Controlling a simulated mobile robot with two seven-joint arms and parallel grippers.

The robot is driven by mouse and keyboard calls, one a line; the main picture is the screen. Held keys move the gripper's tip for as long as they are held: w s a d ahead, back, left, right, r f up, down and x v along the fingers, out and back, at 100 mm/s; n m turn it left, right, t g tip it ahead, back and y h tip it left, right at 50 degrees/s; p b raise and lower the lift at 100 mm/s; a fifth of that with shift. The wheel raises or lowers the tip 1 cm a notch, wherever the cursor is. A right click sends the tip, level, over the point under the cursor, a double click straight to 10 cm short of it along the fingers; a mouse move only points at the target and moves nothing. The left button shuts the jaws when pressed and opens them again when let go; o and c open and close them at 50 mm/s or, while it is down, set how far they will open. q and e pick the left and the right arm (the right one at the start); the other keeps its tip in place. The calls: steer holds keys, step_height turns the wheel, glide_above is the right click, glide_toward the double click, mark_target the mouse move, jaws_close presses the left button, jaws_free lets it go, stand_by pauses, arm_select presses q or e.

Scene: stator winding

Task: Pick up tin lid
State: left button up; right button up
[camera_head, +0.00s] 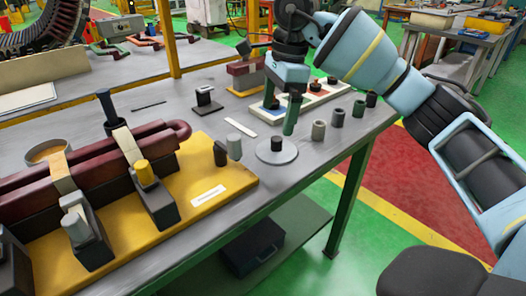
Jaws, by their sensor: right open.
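A flat grey round disc with a dark knob on top, which looks like the tin lid (277,152), lies on the grey workbench near its right front edge. An open round container with orange-brown contents (48,152) stands at the left, behind the dark red coil bars. My right gripper (281,108) comes down from the upper right, just above and behind the lid. Its fingers are apart and point down, and I see nothing between them. It does not hold the lid. My left gripper is not in view.
Several small dark and grey cylinders (337,118) stand in a row right of the gripper. A white tray with coloured patches (316,92) lies behind it. A yellow base plate (200,180) with clamps (158,205) fills the left front. The bench (330,150) ends just right of the lid.

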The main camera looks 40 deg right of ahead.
mark_target(277, 138)
steer(key=shift+s+f, duration=0.15)
steer(key=shift+f, duration=0.05)
steer(key=shift+a+f, duration=0.15)
steer(key=shift+f, duration=0.95)
steer(key=shift+f+b, duration=0.55)
steer(key=shift+f, duration=2.1)
steer(key=c, duration=0.8)
steer(key=shift+r, duration=0.15)
